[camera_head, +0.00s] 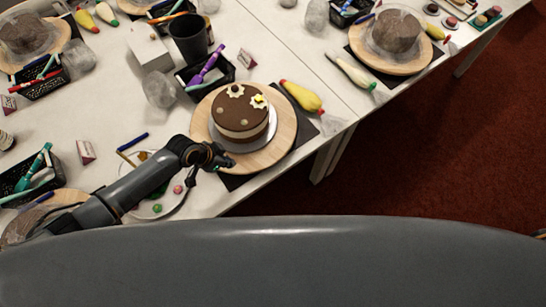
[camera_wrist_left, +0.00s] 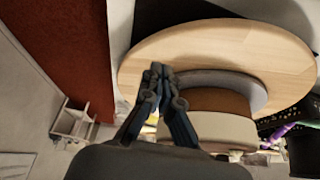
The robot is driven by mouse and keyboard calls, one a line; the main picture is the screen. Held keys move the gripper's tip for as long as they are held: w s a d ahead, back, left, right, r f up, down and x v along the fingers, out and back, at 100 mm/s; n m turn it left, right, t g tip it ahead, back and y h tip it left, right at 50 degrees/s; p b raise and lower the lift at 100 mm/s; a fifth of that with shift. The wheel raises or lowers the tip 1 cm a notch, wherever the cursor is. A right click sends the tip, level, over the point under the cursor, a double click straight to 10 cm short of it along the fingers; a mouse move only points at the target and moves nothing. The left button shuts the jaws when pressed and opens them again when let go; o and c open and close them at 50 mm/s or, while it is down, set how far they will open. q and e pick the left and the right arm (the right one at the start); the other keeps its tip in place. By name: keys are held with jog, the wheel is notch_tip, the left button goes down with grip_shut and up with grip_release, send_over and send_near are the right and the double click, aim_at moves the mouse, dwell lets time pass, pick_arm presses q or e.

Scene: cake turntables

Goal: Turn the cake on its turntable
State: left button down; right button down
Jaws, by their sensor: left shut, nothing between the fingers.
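A round brown and cream cake (camera_head: 240,112) with white and yellow flower decorations sits on a pale board on a wooden turntable (camera_head: 285,125) near the table's front edge. My left gripper (camera_head: 222,160) is at the turntable's near left side, close to the cake board; I cannot tell whether it touches. In the left wrist view my left gripper (camera_wrist_left: 157,75) is shut and empty, in front of the turntable (camera_wrist_left: 215,45) and partly covering the cake (camera_wrist_left: 225,125). My right gripper is not in view.
A black basket (camera_head: 225,75) with a purple tool stands behind the turntable. A yellow piping bag (camera_head: 302,97) lies to its right. A plate with coloured balls (camera_head: 157,208) lies by my left arm. Another wooden turntable (camera_head: 415,66) stands at the back right.

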aim_at(246, 167)
pick_arm(q)
jog(key=shift+w+a, duration=0.35)
jog(key=shift+a, duration=0.25)
jog(key=shift+s, duration=0.1)
jog(key=shift+f, duration=0.15)
jog(key=shift+f+b, duration=1.25)
jog(key=shift+f, duration=0.1)
jog(key=shift+s+d+r+p, duration=0.15)
jog(key=shift+d+p, duration=0.25)
jog(key=shift+d, duration=0.65)
jog(key=shift+s+d, duration=0.1)
jog(key=shift+d, duration=0.1)
jog(key=shift+d, duration=0.1)
jog(key=shift+d, duration=1.15)
